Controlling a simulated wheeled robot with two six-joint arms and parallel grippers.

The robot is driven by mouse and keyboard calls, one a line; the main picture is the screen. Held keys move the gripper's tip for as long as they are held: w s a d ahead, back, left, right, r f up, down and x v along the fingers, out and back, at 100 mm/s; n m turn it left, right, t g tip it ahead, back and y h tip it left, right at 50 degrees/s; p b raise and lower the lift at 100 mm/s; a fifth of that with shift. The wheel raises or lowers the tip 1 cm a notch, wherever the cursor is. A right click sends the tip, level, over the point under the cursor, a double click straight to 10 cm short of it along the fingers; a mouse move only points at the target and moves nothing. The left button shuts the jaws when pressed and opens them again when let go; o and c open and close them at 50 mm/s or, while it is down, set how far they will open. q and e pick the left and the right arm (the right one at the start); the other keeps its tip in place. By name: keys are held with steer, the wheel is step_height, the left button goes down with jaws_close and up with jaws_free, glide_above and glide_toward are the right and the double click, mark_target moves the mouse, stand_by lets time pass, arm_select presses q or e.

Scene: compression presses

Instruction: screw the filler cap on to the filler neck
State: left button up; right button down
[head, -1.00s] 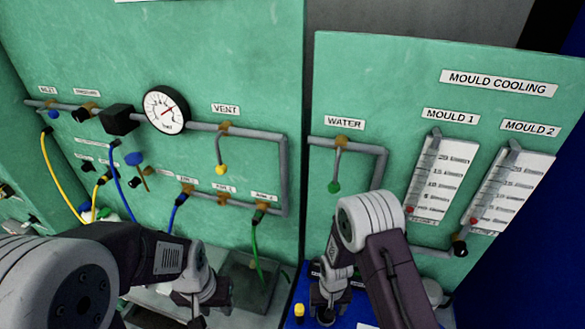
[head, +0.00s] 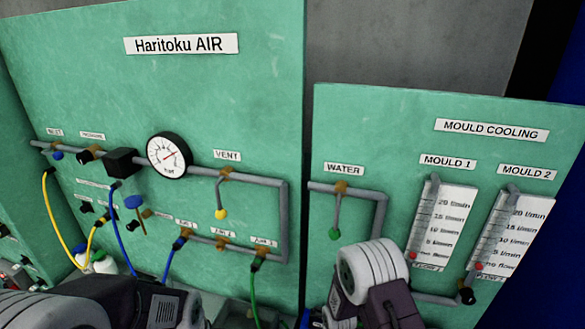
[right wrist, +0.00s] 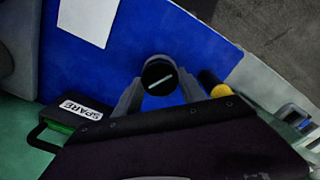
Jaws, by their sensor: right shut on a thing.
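In the right wrist view my right gripper (right wrist: 159,82) is shut on a round black cap with a white line across its top, which looks like the filler cap (right wrist: 158,74). The cap sits between the two grey fingertips, above or on a blue surface; I cannot tell whether it touches anything below. I cannot make out the filler neck in either view. In the head view my right arm comes in at the bottom, its gripper below the picture edge. My left gripper is also out of view, below the bottom edge.
In the right wrist view a yellow cylinder (right wrist: 212,86) stands close right of the right finger. Green panels with pipes and gauges (head: 168,156) rise ahead.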

steer(key=m, duration=0.2)
steer(key=shift+m, duration=0.3)
steer(key=c, duration=0.6)
jaws_free()
steer(key=shift+m, duration=0.3)
